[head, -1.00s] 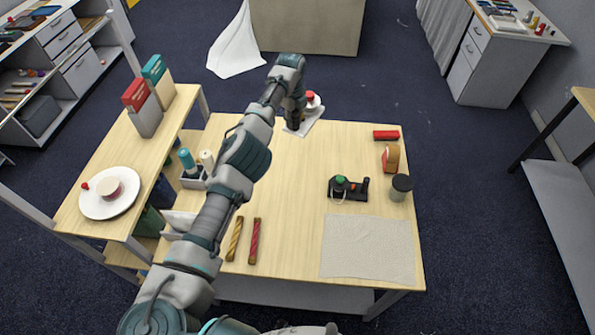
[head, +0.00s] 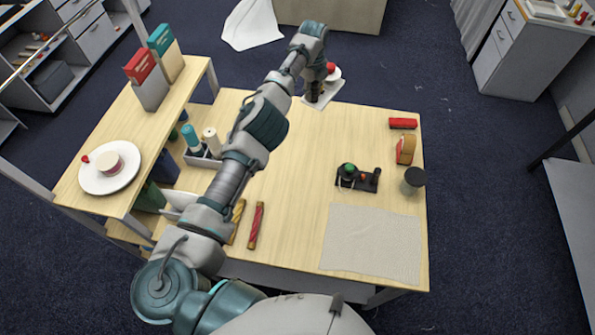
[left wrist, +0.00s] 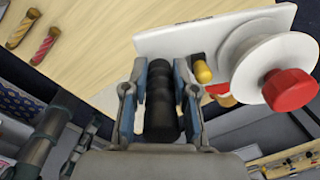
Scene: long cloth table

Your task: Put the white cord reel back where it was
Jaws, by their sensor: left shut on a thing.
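The white cord reel (head: 325,97) is at the far edge of the table, partly beyond it in the head view. In the left wrist view the white reel (left wrist: 252,68) has a flat white base plate, a round white drum with a red knob, and a black post. My left gripper (left wrist: 161,78) is shut on the black post. In the head view my left gripper (head: 314,91) reaches across the table to it. I cannot tell whether the base plate touches the tabletop. My right gripper is not in view.
A black device with a green knob (head: 349,172), a grey cloth (head: 372,243), an orange tape roll (head: 405,150), a dark-lidded jar (head: 413,182) and a red block (head: 403,123) lie on the right. A raised shelf (head: 100,207) stands left. The table's middle is clear.

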